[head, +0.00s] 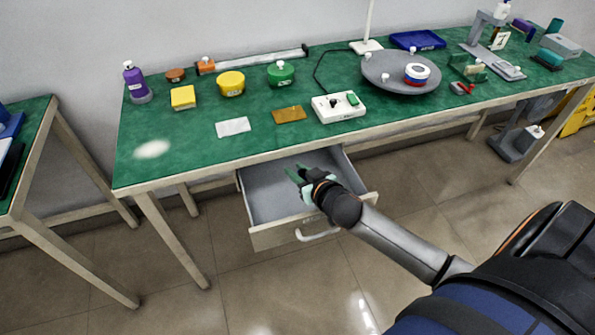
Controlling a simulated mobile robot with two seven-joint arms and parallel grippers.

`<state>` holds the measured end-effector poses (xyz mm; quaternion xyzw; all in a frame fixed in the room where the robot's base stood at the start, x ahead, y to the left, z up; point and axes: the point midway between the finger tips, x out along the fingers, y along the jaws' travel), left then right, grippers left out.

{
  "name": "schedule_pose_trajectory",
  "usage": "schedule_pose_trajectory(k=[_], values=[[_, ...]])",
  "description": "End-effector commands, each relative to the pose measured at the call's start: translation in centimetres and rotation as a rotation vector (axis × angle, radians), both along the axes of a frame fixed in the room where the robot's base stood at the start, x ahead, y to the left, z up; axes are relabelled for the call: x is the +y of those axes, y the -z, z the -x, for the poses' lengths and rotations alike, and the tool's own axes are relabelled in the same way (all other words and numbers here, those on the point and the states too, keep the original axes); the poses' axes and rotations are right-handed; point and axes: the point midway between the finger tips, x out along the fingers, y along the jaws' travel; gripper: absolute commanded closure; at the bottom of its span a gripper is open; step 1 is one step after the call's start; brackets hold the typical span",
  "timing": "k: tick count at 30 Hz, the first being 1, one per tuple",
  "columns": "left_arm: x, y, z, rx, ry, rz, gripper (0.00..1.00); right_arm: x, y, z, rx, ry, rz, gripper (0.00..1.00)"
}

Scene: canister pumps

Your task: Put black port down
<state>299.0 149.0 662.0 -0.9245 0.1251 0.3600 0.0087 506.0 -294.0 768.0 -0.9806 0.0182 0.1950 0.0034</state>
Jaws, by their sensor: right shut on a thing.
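My right gripper (300,178) is over the open drawer (271,237) under the green-topped table, near the drawer's right half. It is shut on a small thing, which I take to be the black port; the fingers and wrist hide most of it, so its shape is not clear. I cannot tell whether it touches the drawer's floor. The visible grey floor of the drawer looks bare. My left gripper is not in view.
The green table (200,150) stands above the drawer. Near its front edge are a white socket box (338,107), a brown plate (288,114) and a white card (233,127). A grey turntable (385,80) is further right.

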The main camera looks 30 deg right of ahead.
Motion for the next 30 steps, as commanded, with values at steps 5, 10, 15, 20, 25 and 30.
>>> schedule_pose_trajectory(k=[5,10,15,20,25,30], values=[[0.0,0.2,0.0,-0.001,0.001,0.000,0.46,0.0,0.4,0.0,0.001,0.000,-0.001,1.00],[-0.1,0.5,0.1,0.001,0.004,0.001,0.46,0.0,0.9,0.0,0.002,0.002,-0.002,1.00],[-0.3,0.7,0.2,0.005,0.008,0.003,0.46,0.0,1.3,0.0,0.001,0.000,0.000,1.00],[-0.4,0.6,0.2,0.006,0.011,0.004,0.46,0.0,1.3,0.1,0.002,0.000,0.000,0.61],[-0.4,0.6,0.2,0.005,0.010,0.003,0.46,0.0,1.3,0.1,0.003,0.000,0.000,0.42],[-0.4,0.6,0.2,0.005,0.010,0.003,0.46,0.0,1.3,0.1,0.003,0.001,0.000,0.42]])
